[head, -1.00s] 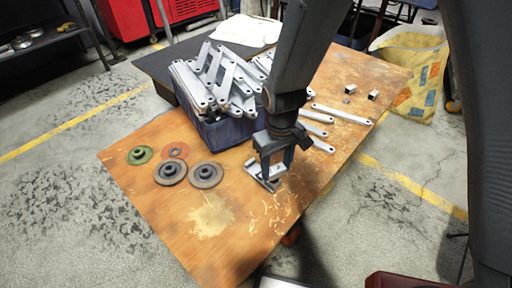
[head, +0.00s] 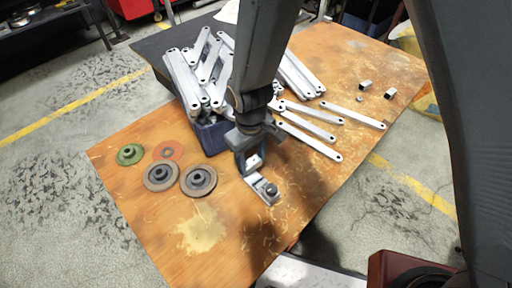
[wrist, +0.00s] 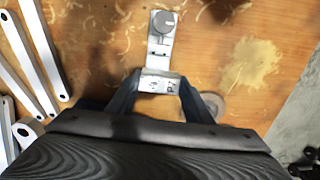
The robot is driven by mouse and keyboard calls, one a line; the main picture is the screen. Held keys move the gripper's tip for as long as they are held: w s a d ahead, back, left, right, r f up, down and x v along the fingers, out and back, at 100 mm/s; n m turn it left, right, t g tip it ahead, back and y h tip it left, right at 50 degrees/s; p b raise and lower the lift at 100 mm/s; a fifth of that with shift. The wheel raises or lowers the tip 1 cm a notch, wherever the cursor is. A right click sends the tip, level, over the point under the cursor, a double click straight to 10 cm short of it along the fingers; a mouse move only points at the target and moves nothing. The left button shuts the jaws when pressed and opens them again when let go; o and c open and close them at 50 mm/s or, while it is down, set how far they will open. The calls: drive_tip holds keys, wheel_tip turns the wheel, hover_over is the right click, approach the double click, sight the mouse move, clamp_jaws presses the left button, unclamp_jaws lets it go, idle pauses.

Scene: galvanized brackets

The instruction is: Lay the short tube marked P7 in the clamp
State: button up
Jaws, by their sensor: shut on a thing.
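My gripper (head: 252,168) is shut on a short pale metal tube (wrist: 155,82), which shows between the fingertips in the wrist view. In the wrist view the tube sits at the clamp's near end. I cannot tell whether it touches the clamp or hangs above it.
A blue bin (head: 212,138) heaped with galvanized brackets stands behind my gripper. Flat bars (head: 312,125) lie to its right. Two other short tubes (head: 365,85) lie further right. Grinding discs (head: 161,175) lie at left. The wooden table's (head: 225,262) front is clear.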

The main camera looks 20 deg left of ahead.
sight(252, 161)
drive_tip(key=shift+w, duration=0.3)
drive_tip(key=shift+f, duration=0.15)
drive_tip(key=shift+f+b, duration=1.9)
drive_tip(key=shift+b, duration=0.15)
drive_tip(key=shift+f+b, duration=0.55)
drive_tip(key=shift+f, duration=0.8)
drive_tip(key=o, duration=1.2)
drive_tip(key=shift+c, duration=0.2)
